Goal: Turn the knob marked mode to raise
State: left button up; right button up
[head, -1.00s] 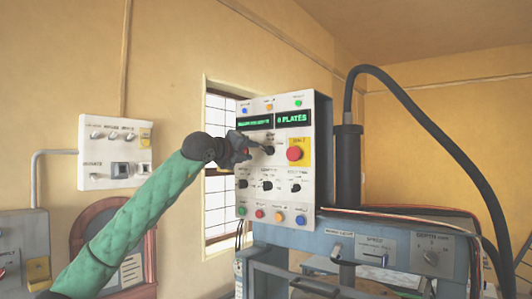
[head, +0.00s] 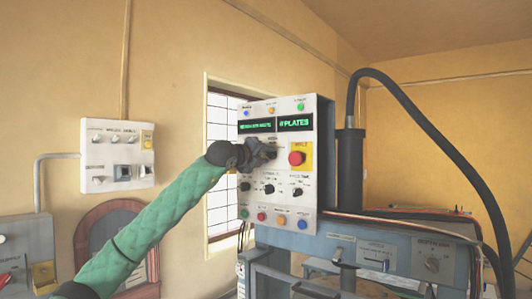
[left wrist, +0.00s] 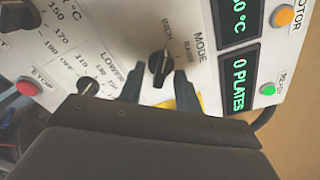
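The mode knob (left wrist: 160,66) is a black pointer knob on the white control panel (head: 308,205). In the left wrist view its label MODE stands beside it, with small position words around it that are hard to read. In the head view the mode knob (head: 272,148) is partly behind my gripper. My left gripper (head: 264,153) is at the panel. In the left wrist view the gripper (left wrist: 159,82) is open, one finger on each side of the knob, with gaps visible between fingers and knob. My right gripper is not in view.
A red stop button (head: 296,158) on a yellow plate sits right of the mode knob. Green displays (head: 295,122) are above; more black knobs (head: 268,189) and coloured buttons (head: 261,216) are below. A black hose (head: 430,125) arches at the right. A white switch box (head: 116,155) hangs on the left wall.

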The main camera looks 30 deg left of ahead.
pick_arm(q)
jog(key=shift+w, duration=0.3)
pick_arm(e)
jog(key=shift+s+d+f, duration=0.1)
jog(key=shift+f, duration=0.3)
pick_arm(q)
grip_shut()
jog(key=shift+f, duration=0.15)
jog(key=m+b, duration=0.7)
jog(key=m, duration=0.3)
jog(key=shift+f+b, duration=0.1)
jog(key=shift+b, duration=0.2)
jog(key=shift+m, duration=0.5)
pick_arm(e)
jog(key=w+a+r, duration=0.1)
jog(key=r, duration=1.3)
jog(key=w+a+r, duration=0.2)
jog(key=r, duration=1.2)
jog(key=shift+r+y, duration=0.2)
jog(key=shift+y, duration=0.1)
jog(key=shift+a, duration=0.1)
